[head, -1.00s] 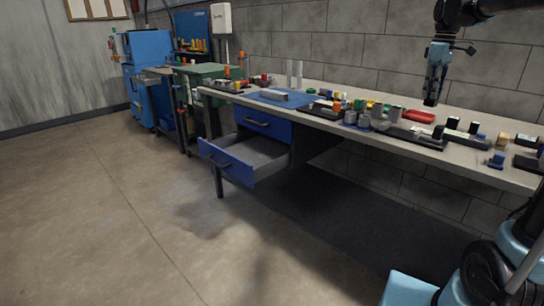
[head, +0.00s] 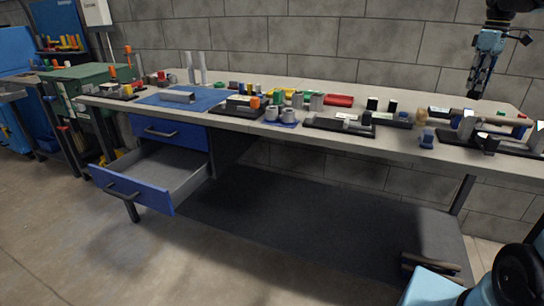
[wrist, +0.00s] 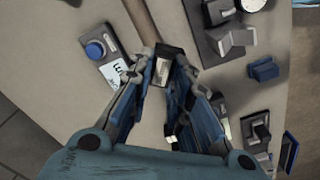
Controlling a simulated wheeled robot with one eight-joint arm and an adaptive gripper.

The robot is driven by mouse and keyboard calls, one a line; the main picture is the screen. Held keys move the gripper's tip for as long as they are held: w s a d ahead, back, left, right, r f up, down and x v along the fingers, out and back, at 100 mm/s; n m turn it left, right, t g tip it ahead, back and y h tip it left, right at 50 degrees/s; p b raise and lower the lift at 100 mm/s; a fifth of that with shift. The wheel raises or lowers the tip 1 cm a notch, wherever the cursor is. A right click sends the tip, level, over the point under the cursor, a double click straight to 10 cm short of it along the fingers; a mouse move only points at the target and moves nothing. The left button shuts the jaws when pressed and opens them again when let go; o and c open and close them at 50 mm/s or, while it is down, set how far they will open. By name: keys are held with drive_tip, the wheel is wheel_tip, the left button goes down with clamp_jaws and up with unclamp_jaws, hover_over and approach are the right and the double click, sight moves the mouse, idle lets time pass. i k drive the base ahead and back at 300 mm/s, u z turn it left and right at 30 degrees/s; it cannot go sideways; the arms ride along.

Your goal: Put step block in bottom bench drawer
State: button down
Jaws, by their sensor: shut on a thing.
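My gripper (wrist: 160,75) is shut on a small dark block with a pale face, which I take to be the step block (wrist: 163,66). It sits between the fingertips in the wrist view. In the head view my gripper (head: 476,92) hangs above the right part of the bench, and the block is too small and dark there to make out clearly. The bottom bench drawer (head: 128,190) is blue with a dark handle and stands pulled out at the bench's left end. Its visible grey inside looks empty. The drawer above it (head: 168,132) is shut.
A green cabinet (head: 85,78) stands left of the bench. The floor before the drawer is clear. A dark mat (head: 330,225) lies under the bench.

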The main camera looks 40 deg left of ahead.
sight(148, 179)
drive_tip(key=z, duration=0.95)
drive_tip(key=k, duration=2.35)
drive_tip(key=u, duration=2.25)
drive_tip(key=i, duration=0.4)
